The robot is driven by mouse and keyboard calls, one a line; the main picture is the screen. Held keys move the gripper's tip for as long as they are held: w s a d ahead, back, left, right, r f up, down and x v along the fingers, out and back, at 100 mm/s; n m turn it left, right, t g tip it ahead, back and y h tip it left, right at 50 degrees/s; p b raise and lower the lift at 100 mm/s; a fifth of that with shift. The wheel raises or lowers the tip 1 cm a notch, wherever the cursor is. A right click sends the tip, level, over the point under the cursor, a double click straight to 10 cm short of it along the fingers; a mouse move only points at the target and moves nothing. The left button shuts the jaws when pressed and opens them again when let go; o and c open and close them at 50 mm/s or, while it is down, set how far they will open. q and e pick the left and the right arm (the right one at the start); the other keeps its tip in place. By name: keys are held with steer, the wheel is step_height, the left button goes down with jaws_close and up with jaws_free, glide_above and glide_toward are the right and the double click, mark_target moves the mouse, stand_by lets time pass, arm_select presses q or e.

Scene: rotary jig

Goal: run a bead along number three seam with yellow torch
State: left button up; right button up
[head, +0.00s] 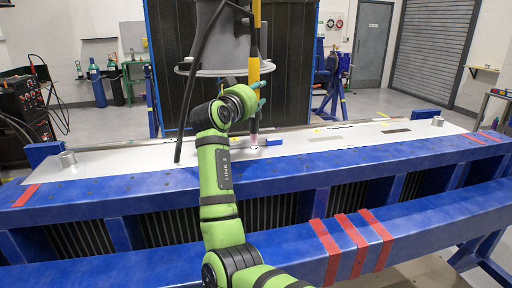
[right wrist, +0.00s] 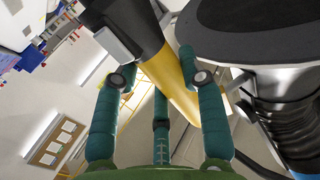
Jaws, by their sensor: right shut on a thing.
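In the right wrist view the teal fingers (right wrist: 160,82) close around the yellow torch body (right wrist: 182,88). The nozzle end is just over the long pale plate (head: 130,160) near its middle; whether it touches is too small to tell. Slots or marks (head: 396,131) show on the plate to the right. No seam number is readable. My left gripper is not in view.
The blue jig frame (head: 110,190) carries the plate, with red stripes on its front beam. Grey cylinders (head: 67,158) stand near the plate's ends. A grey round-flanged body (head: 222,50) and black hose hang close to the torch. Gas bottles (head: 96,82) stand at back left.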

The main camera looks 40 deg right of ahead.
steer(key=w+a, duration=0.4)
steer(key=a, duration=0.4)
steer(key=shift+w+a+r, duration=0.2)
steer(key=shift+w+a, duration=0.15)
steer(key=shift+a, duration=0.05)
stand_by(6.8)
